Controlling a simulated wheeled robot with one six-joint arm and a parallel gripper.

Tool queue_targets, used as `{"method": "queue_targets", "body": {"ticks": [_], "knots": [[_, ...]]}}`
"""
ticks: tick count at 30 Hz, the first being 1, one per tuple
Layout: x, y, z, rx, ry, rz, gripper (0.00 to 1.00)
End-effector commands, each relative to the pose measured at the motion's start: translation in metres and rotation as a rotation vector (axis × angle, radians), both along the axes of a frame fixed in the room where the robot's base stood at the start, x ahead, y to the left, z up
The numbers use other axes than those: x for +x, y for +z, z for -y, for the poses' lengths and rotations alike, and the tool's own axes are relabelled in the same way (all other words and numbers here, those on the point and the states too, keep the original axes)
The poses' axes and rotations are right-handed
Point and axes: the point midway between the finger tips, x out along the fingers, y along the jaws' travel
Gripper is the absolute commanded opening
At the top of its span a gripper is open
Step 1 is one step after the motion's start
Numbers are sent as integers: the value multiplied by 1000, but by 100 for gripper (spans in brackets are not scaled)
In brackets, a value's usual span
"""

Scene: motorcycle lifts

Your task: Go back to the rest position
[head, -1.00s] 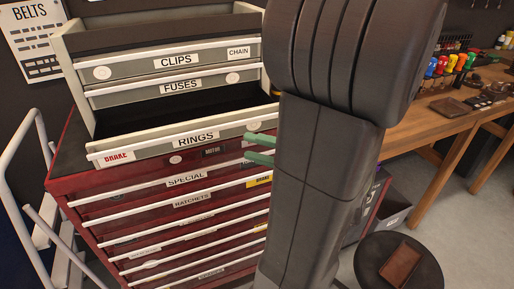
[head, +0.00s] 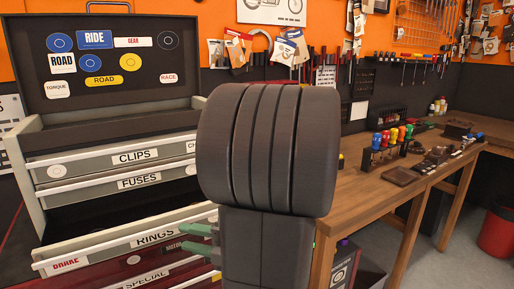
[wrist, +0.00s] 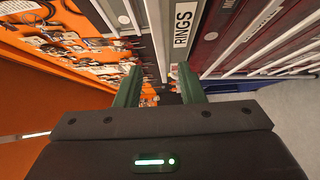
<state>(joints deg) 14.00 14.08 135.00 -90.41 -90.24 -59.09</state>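My gripper (head: 198,240) shows as two green fingers beside my dark arm, in front of the tool chest near the RINGS drawer (head: 120,248). In the wrist view the two green fingers of my gripper (wrist: 160,88) stand apart with nothing between them, so it is open and empty. The RINGS drawer is pulled out; its label also shows just beyond the fingers in the wrist view (wrist: 182,28). My arm hides part of the chest's right side.
The CLIPS drawer (head: 110,160) and FUSES drawer (head: 115,185) are above. A wooden workbench (head: 350,205) with screwdrivers (head: 390,137) runs along the right. A red bin (head: 496,232) stands at far right. Grey floor (head: 440,265) is free beside the bench.

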Motion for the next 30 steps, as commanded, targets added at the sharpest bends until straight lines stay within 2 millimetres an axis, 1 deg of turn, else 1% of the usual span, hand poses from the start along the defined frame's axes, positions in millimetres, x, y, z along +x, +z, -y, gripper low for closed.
{"method": "queue_targets", "body": {"ticks": [1, 9, 18, 24, 30], "knots": [[0, 0, -5, -1, 5, -1, 35], [5, 0, -27, -1, 5, 0, 35], [10, 0, -46, -1, 3, 0, 35], [12, 0, -52, -1, 2, 0, 35], [12, 0, -52, -1, 0, 0, 35]]}}
